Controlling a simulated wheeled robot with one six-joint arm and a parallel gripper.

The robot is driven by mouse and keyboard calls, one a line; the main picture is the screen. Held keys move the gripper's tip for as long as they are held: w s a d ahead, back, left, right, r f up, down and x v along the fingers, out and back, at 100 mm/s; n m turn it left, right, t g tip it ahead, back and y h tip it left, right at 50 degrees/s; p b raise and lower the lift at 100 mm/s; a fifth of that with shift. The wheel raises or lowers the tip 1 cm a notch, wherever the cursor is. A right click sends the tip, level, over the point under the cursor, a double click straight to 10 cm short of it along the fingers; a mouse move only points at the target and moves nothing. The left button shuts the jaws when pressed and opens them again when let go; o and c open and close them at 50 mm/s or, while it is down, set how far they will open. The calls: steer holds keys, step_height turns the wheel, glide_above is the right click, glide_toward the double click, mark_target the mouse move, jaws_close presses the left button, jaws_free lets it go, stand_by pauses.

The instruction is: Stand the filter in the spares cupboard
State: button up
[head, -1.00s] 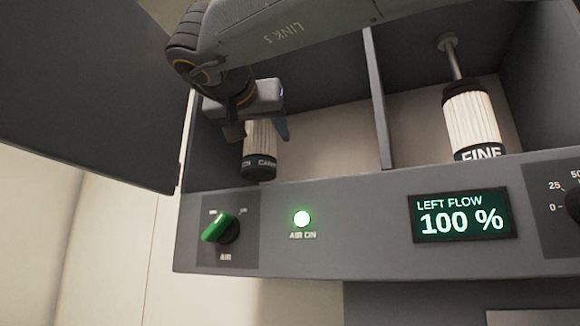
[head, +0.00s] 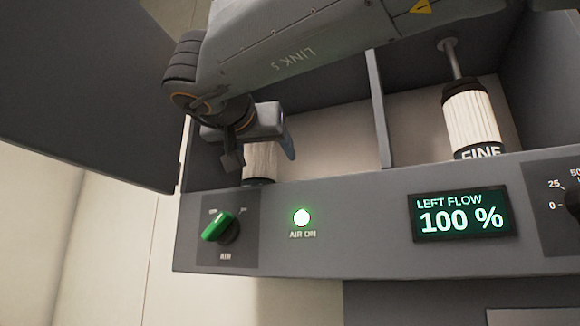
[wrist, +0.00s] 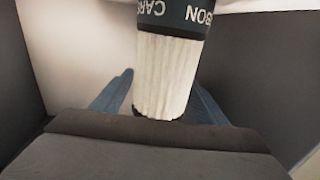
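The filter (head: 261,160) is white and pleated, and its dark band (wrist: 173,14) reads CARBON in the wrist view. It is in the left compartment of a grey unit, upright or nearly so. In the head view its lower end is hidden behind the front panel. My gripper (head: 262,162) reaches down into that compartment. In the wrist view its blue fingers lie on either side of the filter and appear closed on it. Whether the filter touches the compartment floor is hidden. No cupboard marked as spares shows.
A divider (head: 377,110) separates the right compartment, where a FINE filter (head: 470,118) hangs on a stem. The front panel (head: 360,225) has a green AIR knob (head: 218,226), a lit AIR ON lamp (head: 302,217) and a display reading LEFT FLOW 100 % (head: 462,213). A dark door (head: 85,80) stands open at left.

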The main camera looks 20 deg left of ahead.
steer(key=s+d+b, duration=0.1)
steer(key=s, duration=1.1)
steer(key=shift+d+r, duration=0.15)
steer(key=shift+d, duration=0.05)
stand_by(0.3)
